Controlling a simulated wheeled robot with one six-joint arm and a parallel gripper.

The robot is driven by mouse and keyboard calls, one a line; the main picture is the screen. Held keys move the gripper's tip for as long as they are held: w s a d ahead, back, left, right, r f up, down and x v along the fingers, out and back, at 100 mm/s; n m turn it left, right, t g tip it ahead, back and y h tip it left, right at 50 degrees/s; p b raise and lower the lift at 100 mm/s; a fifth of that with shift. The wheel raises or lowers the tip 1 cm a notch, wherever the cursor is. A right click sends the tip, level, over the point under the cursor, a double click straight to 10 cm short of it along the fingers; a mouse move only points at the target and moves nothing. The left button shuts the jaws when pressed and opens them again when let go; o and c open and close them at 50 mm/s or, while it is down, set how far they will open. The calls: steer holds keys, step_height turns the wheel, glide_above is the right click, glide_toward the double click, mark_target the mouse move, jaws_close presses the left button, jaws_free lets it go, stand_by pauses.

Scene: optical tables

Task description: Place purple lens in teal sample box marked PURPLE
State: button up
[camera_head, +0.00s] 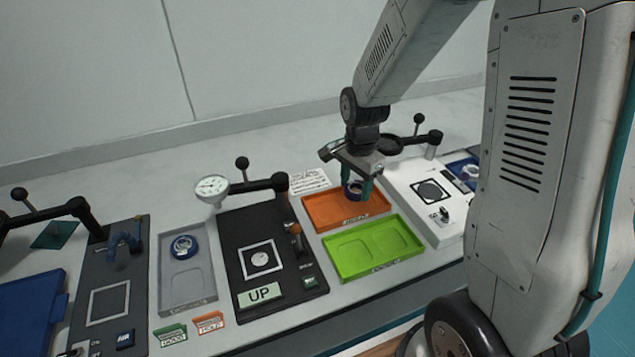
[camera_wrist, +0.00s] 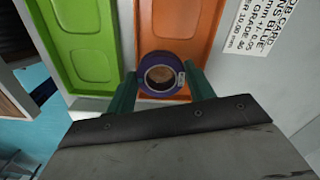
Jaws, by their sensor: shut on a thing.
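The purple ring-shaped lens (camera_head: 350,191) is between the two green fingers of my gripper (camera_head: 357,187), over the orange tray (camera_head: 322,213). In the wrist view the lens (camera_wrist: 163,95) sits between the fingertips (camera_wrist: 164,84), with a small pale label on its rim. My gripper is shut on it. I cannot tell how much gap there is beneath the lens. No box marked PURPLE is readable. A dark teal flat piece (camera_head: 55,235) lies at the far left, partly behind a black arm.
A green tray (camera_head: 373,270) adjoins the orange one in front. A black station (camera_head: 232,238) with a dial gauge (camera_head: 211,187) stands left of them. A grey tray (camera_head: 172,286) holds a blue ring (camera_head: 184,246). A white station (camera_head: 416,208) is right; a blue tray (camera_head: 25,310) lies far left.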

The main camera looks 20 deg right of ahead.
steer(key=shift+s+d+f+m, duration=0.1)
steer(key=shift+s+f+m, duration=0.1)
steer(key=shift+s, duration=0.2)
steer(key=shift+s+f+m, duration=0.1)
steer(key=shift+s+m, duration=0.1)
steer(key=shift+s, duration=0.15)
steer(key=shift+w+d, duration=0.15)
steer(key=shift+w, duration=0.1)
steer(key=w+d, duration=0.1)
steer(key=w, duration=0.3)
steer(key=w+d+f, duration=0.1)
steer(key=w, duration=0.4)
steer(key=w+d, duration=0.1)
steer(key=w, duration=0.3)
steer(key=shift+w+d+f, duration=0.25)
steer(key=shift+w+d, duration=0.1)
steer(key=shift+w, duration=0.05)
steer(key=shift+w+d+f, duration=0.1)
steer(key=shift+w+f, duration=0.1)
steer(key=shift+w, duration=0.1)
steer(key=shift+f, duration=1.6)
steer(key=shift+f, duration=0.15)
steer(key=o, duration=1)
